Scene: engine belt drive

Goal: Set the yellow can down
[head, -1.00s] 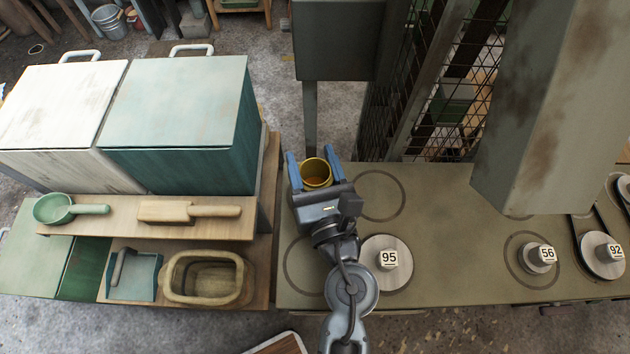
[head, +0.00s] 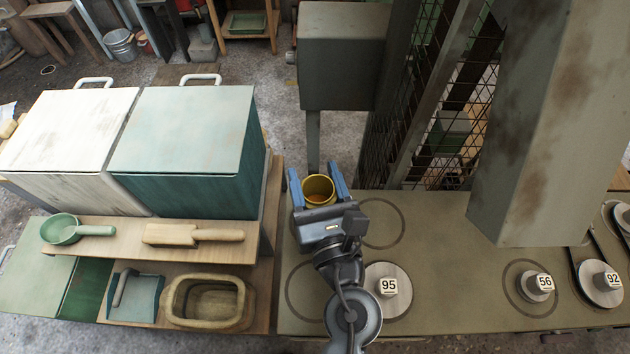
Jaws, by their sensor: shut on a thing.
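The yellow can (head: 318,188) is open at the top and upright, held between the blue fingers of my gripper (head: 319,183). My gripper is shut on the can, near the back left corner of the green-grey bench top (head: 440,270). The can's lower part is hidden by my gripper, so I cannot tell whether it touches the bench.
A ring mark (head: 383,222) lies right of the can. A disc tagged 95 (head: 398,300) stands near my arm; discs tagged 56 (head: 535,282) and 92 (head: 600,270) are further right. A teal bin (head: 185,150) and a shelf with a scoop (head: 65,232) stand left.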

